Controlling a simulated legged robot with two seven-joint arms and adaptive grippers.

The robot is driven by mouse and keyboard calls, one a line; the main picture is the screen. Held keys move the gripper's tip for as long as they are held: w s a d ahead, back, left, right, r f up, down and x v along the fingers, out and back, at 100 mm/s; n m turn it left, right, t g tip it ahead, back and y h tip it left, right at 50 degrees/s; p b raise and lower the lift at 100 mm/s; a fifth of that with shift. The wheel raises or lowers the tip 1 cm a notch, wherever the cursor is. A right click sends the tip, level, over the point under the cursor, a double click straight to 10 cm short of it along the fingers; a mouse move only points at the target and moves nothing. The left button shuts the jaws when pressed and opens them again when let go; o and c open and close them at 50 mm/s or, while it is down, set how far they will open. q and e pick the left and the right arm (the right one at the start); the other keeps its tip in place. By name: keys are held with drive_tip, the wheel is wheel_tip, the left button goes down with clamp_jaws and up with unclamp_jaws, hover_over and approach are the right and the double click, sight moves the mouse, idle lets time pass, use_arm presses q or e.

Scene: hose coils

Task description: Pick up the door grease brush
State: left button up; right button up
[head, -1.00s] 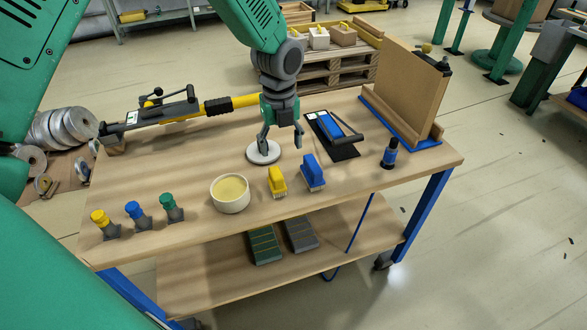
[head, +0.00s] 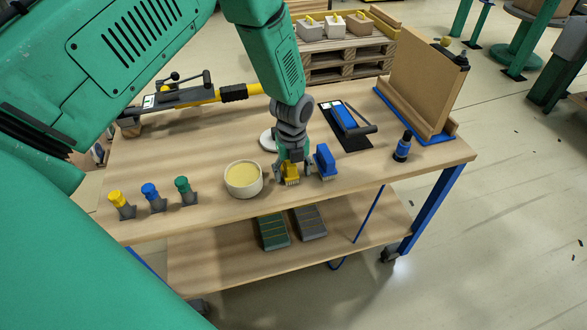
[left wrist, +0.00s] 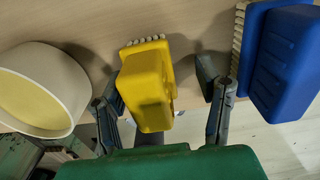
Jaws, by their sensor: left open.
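Two block brushes with pale bristles stand on the wooden workbench (head: 225,207): a yellow brush (head: 291,172) and, to its right, a blue brush (head: 325,161). I cannot tell from the frames which one is the door brush. My left gripper (head: 292,178) is open and low over the yellow brush. In the left wrist view the yellow brush (left wrist: 147,85) lies between the two spread fingers, with a gap on the right side. The blue brush (left wrist: 283,62) is outside the right finger. My right gripper is not in view.
A cream bowl (head: 243,180) with yellow contents stands just left of the yellow brush. Three capped pieces in yellow, blue and green (head: 184,190) stand farther left. A dark bottle (head: 402,147) and an upright board (head: 420,80) are at the right.

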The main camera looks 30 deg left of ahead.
use_arm(q)
drive_tip(key=shift+a+f, duration=0.35)
drive_tip(key=shift+a, duration=0.55)
drive_tip(key=c, duration=1.2)
drive_tip(key=shift+d+r, duration=0.25)
drive_tip(key=shift+d, duration=0.6)
drive_tip(key=shift+c, duration=0.3)
drive_tip(key=r, duration=0.3)
drive_tip(key=a+r, duration=0.1)
drive_tip(key=r, duration=0.5)
drive_tip(key=shift+a, duration=0.15)
drive_tip(key=shift+d+r, duration=0.2)
drive_tip(key=shift+r, duration=0.05)
drive_tip(key=shift+d+r, duration=0.15)
drive_tip(key=shift+d, duration=0.2)
drive_tip(key=shift+o, duration=0.8)
drive_tip(key=shift+a, duration=0.55)
drive_tip(key=shift+d+f+b, duration=0.1)
drive_tip(key=shift+f+b, duration=0.1)
drive_tip(key=shift+b, duration=0.1)
